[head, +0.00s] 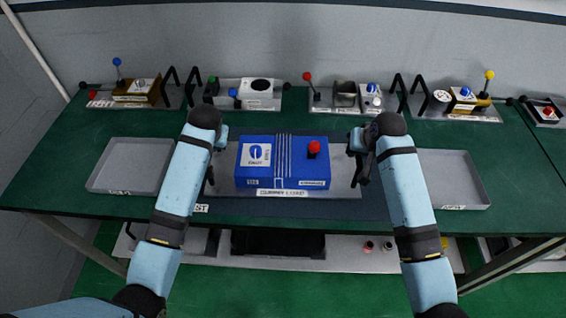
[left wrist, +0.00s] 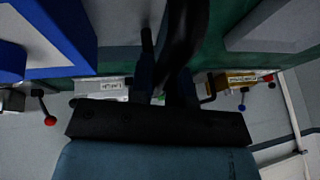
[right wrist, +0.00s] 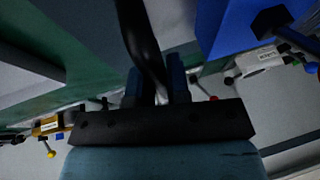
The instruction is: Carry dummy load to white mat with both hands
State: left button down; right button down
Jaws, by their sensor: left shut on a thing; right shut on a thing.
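The dummy load is a blue box (head: 283,165) with a red knob and a blue-and-white dial, fixed on a grey metal plate (head: 345,180). It is near the middle of the green bench, over a dark mat (head: 235,207). My left gripper (head: 213,165) is shut on the black handle (left wrist: 180,45) at the plate's left end. My right gripper (head: 357,165) is shut on the black handle (right wrist: 140,40) at its right end. The blue box also shows in the left wrist view (left wrist: 60,35) and right wrist view (right wrist: 235,25). I cannot make out a white mat.
A grey tray (head: 105,178) is at left and another (head: 468,180) at right, partly behind my right arm. Several plate-mounted units stand along the back, including a brown one (head: 137,92) and one with a black disc (head: 262,86). A shelf (head: 345,255) is below the bench.

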pick_arm(q)
jog(key=shift+w+r, duration=0.1)
jog(key=shift+r, duration=0.1)
pick_arm(e)
jog(key=shift+w+r, duration=0.1)
jog(key=shift+r, duration=0.1)
